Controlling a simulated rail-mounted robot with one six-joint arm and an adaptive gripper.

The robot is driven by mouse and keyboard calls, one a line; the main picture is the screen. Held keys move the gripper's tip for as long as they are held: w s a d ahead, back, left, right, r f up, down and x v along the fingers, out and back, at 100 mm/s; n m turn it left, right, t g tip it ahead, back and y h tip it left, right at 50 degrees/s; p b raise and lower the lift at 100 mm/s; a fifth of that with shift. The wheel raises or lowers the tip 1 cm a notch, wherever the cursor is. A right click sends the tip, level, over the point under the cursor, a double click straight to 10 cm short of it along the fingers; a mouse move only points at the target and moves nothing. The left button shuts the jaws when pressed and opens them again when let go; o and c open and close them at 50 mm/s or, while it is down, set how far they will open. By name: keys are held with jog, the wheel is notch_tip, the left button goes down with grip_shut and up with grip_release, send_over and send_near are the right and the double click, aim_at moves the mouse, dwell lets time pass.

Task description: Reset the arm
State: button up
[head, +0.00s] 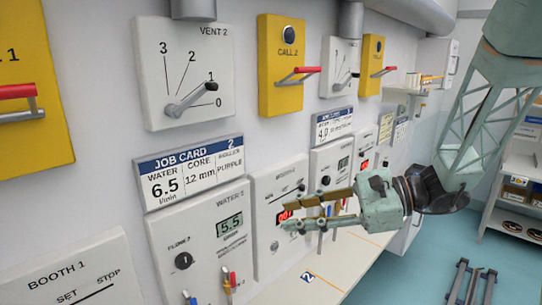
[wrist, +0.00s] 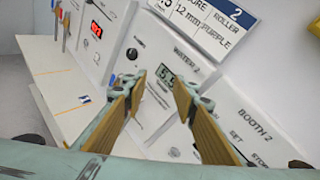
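My gripper (head: 288,214) is open, with its two tan-padded fingers apart and nothing between them. In the head view it reaches in from the right, in front of the wall panels and above the white ledge (head: 322,262). In the wrist view my gripper (wrist: 160,82) has its fingertips on either side of the WATER 2 display, which reads 5.5. The WATER 2 panel (head: 203,232) also shows in the head view. The gap between fingertips and panel cannot be judged exactly.
The job card (head: 191,171) reads water 6.5, core 12 mm, roller purple. Above it is the VENT 2 dial (head: 186,72). The yellow CALL 2 box (head: 281,90) carries a red-ended lever. A shelf (head: 520,190) stands right.

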jog(key=s+f+n+g+h+b, duration=0.2)
jog(key=s+n+g+h+b, duration=0.35)
jog(key=s, duration=1.55)
jog(key=s+d+f+n+t+h+b, duration=0.2)
jog(key=s+d+n+t+h, duration=0.4)
jog(key=d, duration=0.9)
jog(key=shift+s+n+h+b, duration=0.6)
jog(key=shift+s+n+h, duration=0.65)
jog(key=shift+s+n, duration=1.4)
